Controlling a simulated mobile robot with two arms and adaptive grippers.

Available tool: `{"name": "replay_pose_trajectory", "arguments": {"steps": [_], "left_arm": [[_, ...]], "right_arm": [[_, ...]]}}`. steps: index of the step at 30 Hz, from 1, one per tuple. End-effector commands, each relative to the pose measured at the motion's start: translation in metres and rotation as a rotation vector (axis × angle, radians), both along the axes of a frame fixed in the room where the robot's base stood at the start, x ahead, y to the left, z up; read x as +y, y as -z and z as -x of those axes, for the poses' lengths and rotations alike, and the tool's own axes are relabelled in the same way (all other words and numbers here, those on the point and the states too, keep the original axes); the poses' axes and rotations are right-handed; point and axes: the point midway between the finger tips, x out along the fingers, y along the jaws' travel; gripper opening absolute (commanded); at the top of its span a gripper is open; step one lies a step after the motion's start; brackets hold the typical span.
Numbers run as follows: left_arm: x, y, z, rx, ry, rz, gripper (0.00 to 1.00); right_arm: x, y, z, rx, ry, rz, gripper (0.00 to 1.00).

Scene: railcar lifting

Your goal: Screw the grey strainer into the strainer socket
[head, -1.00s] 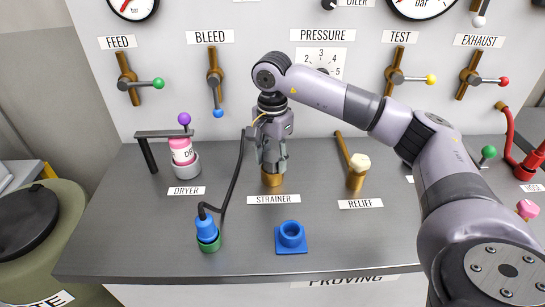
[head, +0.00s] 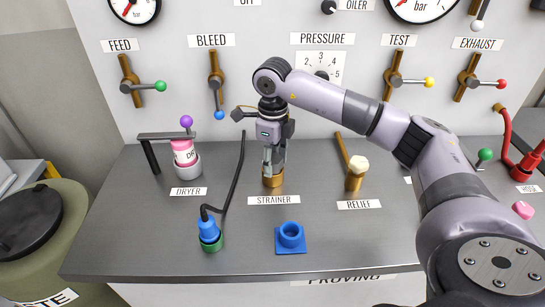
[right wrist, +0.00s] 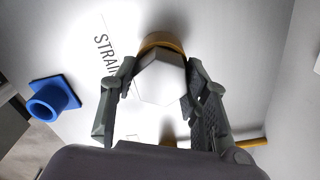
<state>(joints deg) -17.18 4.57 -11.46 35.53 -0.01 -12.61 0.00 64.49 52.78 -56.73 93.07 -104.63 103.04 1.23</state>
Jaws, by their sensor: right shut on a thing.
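The strainer (right wrist: 160,84) shows in the right wrist view as a pale grey six-sided body between the fingers of my right gripper (right wrist: 161,72). The brass strainer socket (right wrist: 160,41) shows just beyond it as a ring. In the head view the socket (head: 273,181) stands behind the STRAINER label. My right gripper (head: 273,165) points straight down right above it and is shut on the strainer. The fingers mostly hide the strainer there, so I cannot tell how deep it sits. My left gripper is out of view.
An empty blue holder (head: 291,238) stands in front of the label. A blue plug (head: 208,228) on a black cable is to the left. The pink dryer (head: 184,152) under its bracket is farther left, and the relief valve (head: 356,174) stands to the right.

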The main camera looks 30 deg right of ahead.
Motion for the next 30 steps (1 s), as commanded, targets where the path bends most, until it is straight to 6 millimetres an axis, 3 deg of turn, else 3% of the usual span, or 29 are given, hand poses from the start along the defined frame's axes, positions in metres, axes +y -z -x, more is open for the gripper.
{"name": "replay_pose_trajectory", "arguments": {"steps": [9,10,19,30], "left_arm": [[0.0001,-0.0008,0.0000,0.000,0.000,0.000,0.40],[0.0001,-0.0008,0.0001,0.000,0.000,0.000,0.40],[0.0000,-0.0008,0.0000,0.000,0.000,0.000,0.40],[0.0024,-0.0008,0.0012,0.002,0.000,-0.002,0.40]], "right_arm": [[-0.0008,0.0002,-0.0013,-0.004,0.061,0.001,0.13],[-0.0008,0.0002,-0.0013,-0.005,0.061,0.001,0.44],[-0.0005,-0.0001,-0.0013,-0.005,0.057,0.001,0.64],[-0.0002,-0.0033,-0.0015,-0.006,0.056,0.000,0.65]]}}
